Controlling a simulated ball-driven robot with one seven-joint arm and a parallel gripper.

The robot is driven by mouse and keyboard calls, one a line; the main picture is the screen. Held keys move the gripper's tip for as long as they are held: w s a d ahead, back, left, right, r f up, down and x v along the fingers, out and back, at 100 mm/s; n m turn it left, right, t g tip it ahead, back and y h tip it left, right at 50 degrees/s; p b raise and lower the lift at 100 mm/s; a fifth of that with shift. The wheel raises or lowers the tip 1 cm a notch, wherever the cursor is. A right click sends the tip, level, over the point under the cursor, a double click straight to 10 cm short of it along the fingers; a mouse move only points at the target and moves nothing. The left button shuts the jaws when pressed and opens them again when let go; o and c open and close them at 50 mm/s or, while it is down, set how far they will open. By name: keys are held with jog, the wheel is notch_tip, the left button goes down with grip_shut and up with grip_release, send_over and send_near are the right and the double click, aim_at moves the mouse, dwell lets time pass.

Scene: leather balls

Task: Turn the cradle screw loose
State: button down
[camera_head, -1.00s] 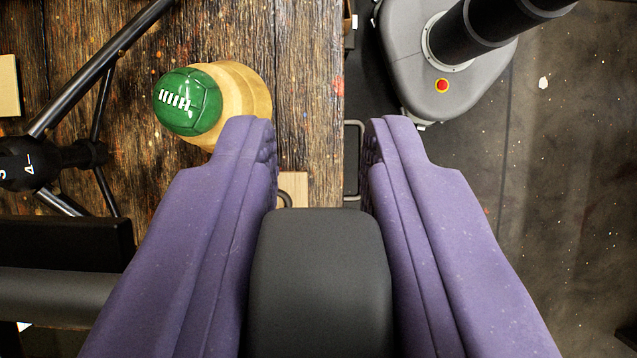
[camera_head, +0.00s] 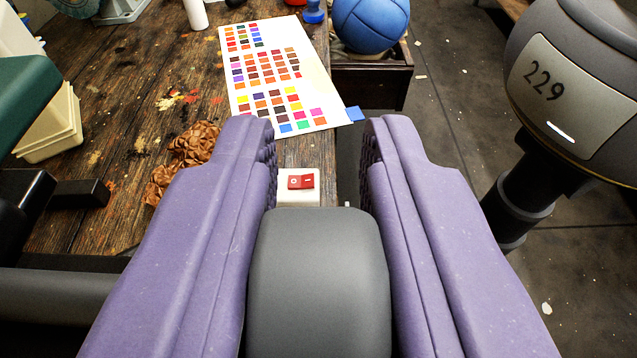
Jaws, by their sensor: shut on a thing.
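My gripper (camera_head: 318,140) has two purple fingers standing apart on either side of a grey rounded block (camera_head: 320,280). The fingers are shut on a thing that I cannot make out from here. Between and beyond the fingertips I see the table edge and the floor. No cradle screw can be made out in this view. A blue leather ball (camera_head: 370,22) is beyond the fingertips, at the top, at a dark wooden box (camera_head: 385,83).
A white box with a red switch (camera_head: 301,182) shows between the fingers. A colour chart (camera_head: 275,78), crumpled brown leather (camera_head: 192,148) and beige trays (camera_head: 52,125) lie on the wooden table (camera_head: 150,60). A grey machine marked 229 (camera_head: 575,90) stands right. Floor lies between.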

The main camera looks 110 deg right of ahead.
jog(key=shift+h+b, duration=0.4)
jog(key=c, duration=1)
grip_release()
